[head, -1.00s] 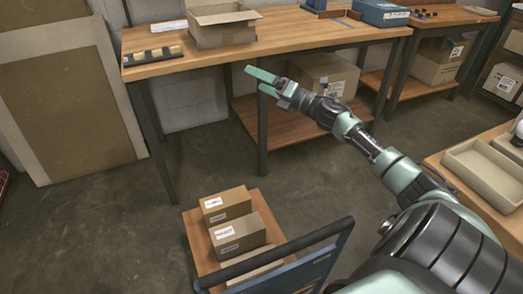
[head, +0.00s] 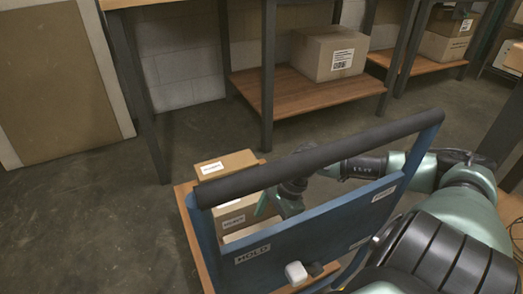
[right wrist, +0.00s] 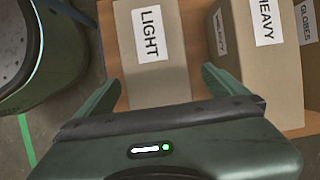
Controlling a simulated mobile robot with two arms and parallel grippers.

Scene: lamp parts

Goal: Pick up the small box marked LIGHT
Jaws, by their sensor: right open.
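The small LIGHT box (right wrist: 153,50) is brown cardboard with a white label on its top, in the right wrist view. My right gripper (right wrist: 160,82) is open, its fingertips apart on either side of the near part of the LIGHT box. The box's near end is hidden by the gripper body. I cannot tell how high the fingers are above it. In the head view my right gripper (head: 276,203) is behind the cart's blue panel, and only a sliver of the LIGHT box (head: 241,233) shows. My left gripper is not in view.
The HEAVY box (right wrist: 262,60) stands close right of the LIGHT box in the wrist view, with the GLOBES box (right wrist: 308,30) beyond. The blue cart panel (head: 310,235) and dark handle bar (head: 300,165) stand in front of the boxes. A workbench shelf (head: 300,100) is behind.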

